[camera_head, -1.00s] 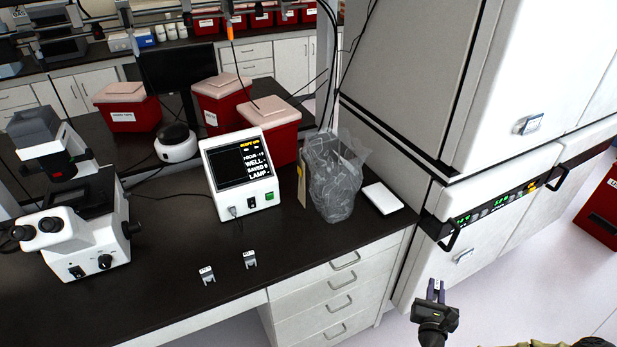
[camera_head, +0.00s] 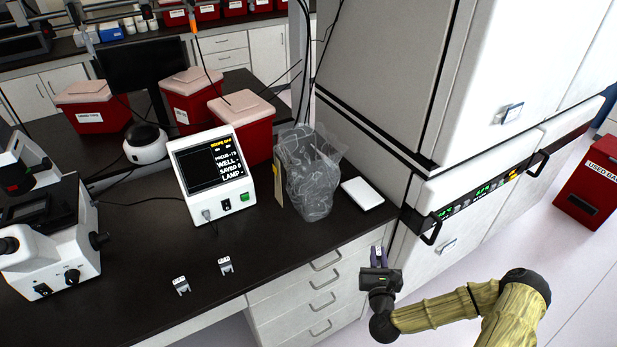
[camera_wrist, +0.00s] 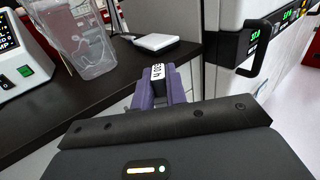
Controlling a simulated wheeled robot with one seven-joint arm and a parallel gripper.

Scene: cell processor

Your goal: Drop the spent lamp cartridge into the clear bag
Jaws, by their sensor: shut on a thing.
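My gripper (camera_head: 378,257) is in front of the bench's right end, below and to the right of the clear bag. In the wrist view its purple fingers (camera_wrist: 162,92) are shut on a small cartridge (camera_wrist: 158,71) with a white printed label. Most of the cartridge is hidden between the fingers. The clear bag (camera_head: 310,180) stands upright with its top open on the black bench, right of the screen box. It also shows at the upper left of the wrist view (camera_wrist: 82,42), apart from the gripper.
Two small labelled pieces (camera_head: 181,285) (camera_head: 225,265) lie on the bench front. A screen box (camera_head: 213,175) stands left of the bag, a white flat block (camera_head: 362,194) right of it. A tall white cabinet (camera_head: 470,215) borders the bench at right. A microscope (camera_head: 55,240) stands at left.

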